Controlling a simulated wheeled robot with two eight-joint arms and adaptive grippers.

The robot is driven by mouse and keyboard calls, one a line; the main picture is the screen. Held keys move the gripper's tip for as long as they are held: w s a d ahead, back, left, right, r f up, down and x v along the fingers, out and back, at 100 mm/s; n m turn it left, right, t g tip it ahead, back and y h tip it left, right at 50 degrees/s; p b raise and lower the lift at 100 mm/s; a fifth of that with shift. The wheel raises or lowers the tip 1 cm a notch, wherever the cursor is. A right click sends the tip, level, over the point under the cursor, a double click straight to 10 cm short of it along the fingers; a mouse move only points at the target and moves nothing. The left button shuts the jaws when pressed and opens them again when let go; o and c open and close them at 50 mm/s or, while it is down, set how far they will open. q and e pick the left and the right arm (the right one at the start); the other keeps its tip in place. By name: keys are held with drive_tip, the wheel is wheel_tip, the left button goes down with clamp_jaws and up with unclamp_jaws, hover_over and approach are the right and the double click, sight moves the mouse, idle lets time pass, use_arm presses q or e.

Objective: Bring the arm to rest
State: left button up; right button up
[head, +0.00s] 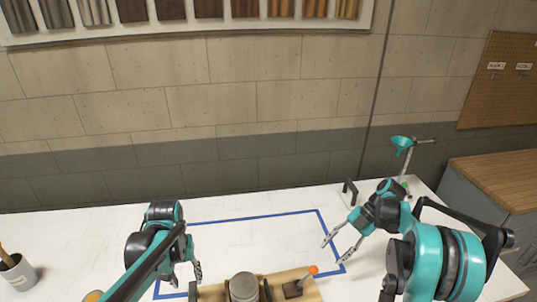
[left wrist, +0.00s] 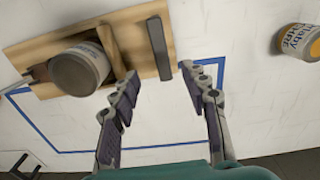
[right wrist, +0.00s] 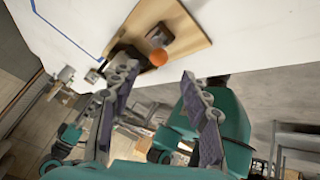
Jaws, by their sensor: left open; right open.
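My left gripper (head: 185,274) is open and empty over the white table, left of a wooden rack (head: 309,288). In the left wrist view its spread fingers (left wrist: 159,73) point toward the rack's edge, with nothing between them. My right gripper (head: 333,252) is open and empty, right of the rack near the blue tape corner. In the right wrist view its fingers (right wrist: 160,70) are apart. An orange knob (head: 314,270) stands up from the rack's right end.
A blue tape outline (head: 260,218) marks the table. A stand with a teal funnel (head: 403,142) and a black item (head: 350,190) are behind my right arm. A brush cup (head: 17,275) stands far left. A wooden-topped cabinet (head: 500,172) stands right.

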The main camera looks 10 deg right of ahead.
drive_tip(key=s+a+r+m+t+h+b, duration=0.35)
drive_tip(key=s+a+m, duration=0.35)
drive_tip(key=a+m, duration=0.3)
use_arm(q)
drive_tip(key=s+a+f+t+b, duration=0.2)
drive_tip(key=s+t, duration=0.5)
drive_tip(key=s, duration=0.6)
drive_tip(key=shift+s+a+m+b, duration=0.3)
drive_tip(key=shift+s+a+b, duration=0.15)
drive_tip(key=shift+b, duration=0.2)
use_arm(e)
drive_tip(key=s+a+f+m+t+h, duration=0.1)
drive_tip(key=s+f+m+t+h, duration=0.1)
drive_tip(key=s+m, duration=0.3)
drive_tip(key=s+a+f+m+t+h, duration=0.1)
drive_tip(key=s+m, duration=0.4)
drive_tip(key=m, duration=0.5)
drive_tip(key=shift+s+a+f+m+t+h, duration=0.25)
drive_tip(key=shift+f+t+h, duration=0.4)
drive_tip(key=shift+t, duration=0.4)
